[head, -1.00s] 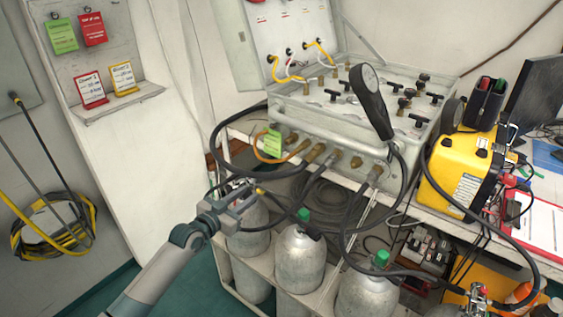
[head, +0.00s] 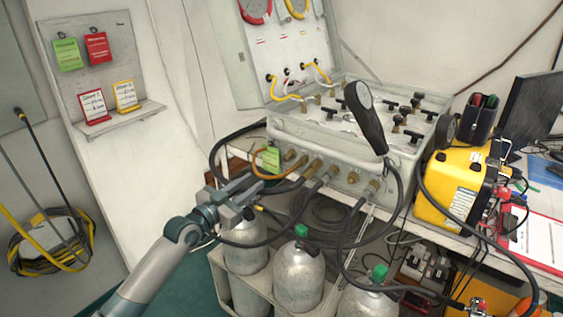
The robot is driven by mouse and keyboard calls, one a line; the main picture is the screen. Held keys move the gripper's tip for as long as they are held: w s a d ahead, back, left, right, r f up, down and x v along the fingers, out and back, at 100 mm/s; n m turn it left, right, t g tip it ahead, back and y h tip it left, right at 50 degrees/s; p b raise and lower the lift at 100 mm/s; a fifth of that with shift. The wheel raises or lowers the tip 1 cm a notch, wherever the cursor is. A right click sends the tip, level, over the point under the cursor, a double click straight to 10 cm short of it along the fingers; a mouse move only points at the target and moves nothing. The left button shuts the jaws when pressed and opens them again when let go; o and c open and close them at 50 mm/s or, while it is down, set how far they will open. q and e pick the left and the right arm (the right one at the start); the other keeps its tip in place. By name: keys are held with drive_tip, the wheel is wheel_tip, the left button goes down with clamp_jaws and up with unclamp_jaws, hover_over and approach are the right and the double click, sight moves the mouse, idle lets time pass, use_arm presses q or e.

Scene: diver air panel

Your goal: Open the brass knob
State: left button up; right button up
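The air panel box (head: 300,128) stands on the bench. Brass fittings (head: 312,168) line its front face, some with hoses attached. Small brass-coloured knobs (head: 397,121) and black T-handles (head: 391,105) stand on its top. I cannot tell which one is the task's brass knob. My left gripper (head: 248,192) is in front of the panel's lower left corner, above the leftmost grey cylinder (head: 245,250). It appears apart from the front fittings, and its fingers blend with dark hoses behind, so its opening is unclear.
A green tag (head: 271,160) hangs by the left fittings. Cylinders with green caps (head: 301,231) stand below in a rack. A yellow case (head: 455,185) is at right.

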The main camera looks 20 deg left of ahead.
sight(285, 159)
use_arm(q)
drive_tip(key=x, duration=1.5)
drive_tip(key=shift+w+d, duration=0.15)
drive_tip(key=shift+w, duration=0.05)
clamp_jaws()
